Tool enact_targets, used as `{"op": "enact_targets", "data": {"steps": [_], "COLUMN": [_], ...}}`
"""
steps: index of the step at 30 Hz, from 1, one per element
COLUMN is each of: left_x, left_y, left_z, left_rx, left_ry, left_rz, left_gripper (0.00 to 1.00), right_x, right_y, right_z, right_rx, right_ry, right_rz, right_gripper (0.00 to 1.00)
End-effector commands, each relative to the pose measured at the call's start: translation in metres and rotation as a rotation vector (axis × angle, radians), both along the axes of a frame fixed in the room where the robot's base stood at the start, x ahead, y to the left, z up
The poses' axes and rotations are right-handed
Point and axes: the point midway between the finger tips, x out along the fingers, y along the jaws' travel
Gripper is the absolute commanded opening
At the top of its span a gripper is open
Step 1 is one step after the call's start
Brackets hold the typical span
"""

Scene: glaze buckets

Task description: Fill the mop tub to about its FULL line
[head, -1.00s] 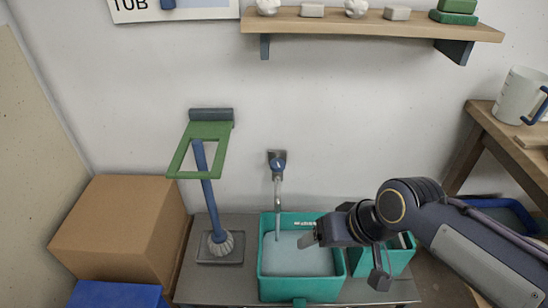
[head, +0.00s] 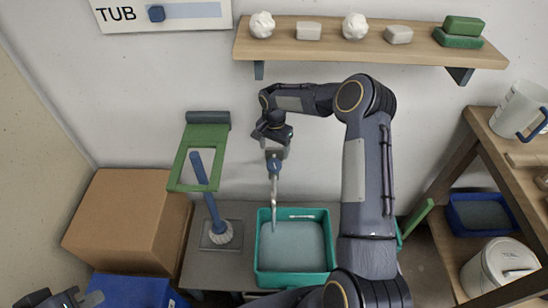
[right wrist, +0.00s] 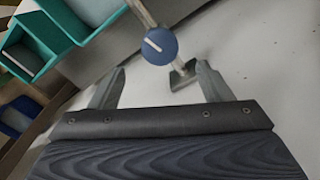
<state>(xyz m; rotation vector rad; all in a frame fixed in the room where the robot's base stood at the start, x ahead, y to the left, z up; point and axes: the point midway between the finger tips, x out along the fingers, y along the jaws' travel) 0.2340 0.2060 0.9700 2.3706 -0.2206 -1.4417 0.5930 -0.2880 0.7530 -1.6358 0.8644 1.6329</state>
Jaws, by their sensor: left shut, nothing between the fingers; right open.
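The teal mop tub (head: 262,262) stands under the wall tap and holds a wide grey-blue surface of liquid below its rim. It also shows in the right wrist view (right wrist: 68,42). The tap has a round blue knob (right wrist: 160,46) with a white line; in the head view the knob (head: 274,167) is just below my right gripper. A pale spout runs down toward the tub; I cannot tell whether liquid flows. My right gripper (head: 274,147) is open, its fingers on either side below the knob in the wrist view. My left gripper (head: 75,300) is shut and empty at lower left.
A cardboard box (head: 125,225) and blue bin (head: 125,290) are further left. A shelf (head: 370,42) hangs above. A wooden rack (head: 460,180) with a jug (head: 515,108) stands right.

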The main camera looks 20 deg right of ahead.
Motion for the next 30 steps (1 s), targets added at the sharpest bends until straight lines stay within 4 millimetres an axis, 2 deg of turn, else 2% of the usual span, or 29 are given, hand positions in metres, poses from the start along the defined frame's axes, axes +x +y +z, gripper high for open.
{"op": "enact_targets", "data": {"steps": [9, 15, 26, 30], "left_x": [0.000, 0.000, 0.000, 0.000], "left_y": [0.000, 0.000, 0.000, 0.000], "left_z": [0.004, 0.006, 0.006, 0.006], "left_rx": [0.000, 0.000, 0.000, 0.000], "left_ry": [0.000, 0.000, 0.000, 0.000], "left_rz": [0.000, 0.000, 0.000, 0.000], "left_gripper": [0.00, 0.00, 0.00, 0.00], "right_x": [-0.001, -0.001, 0.000, 0.000], "right_y": [0.001, 0.000, 0.000, 0.000], "right_z": [-0.049, -0.071, -0.076, -0.076], "right_rx": [0.002, 0.001, 0.001, 0.000], "right_ry": [0.005, 0.003, 0.001, 0.001], "right_rz": [-0.002, -0.001, -0.001, 0.000], "right_gripper": [0.72, 0.72, 0.71, 0.52]}}
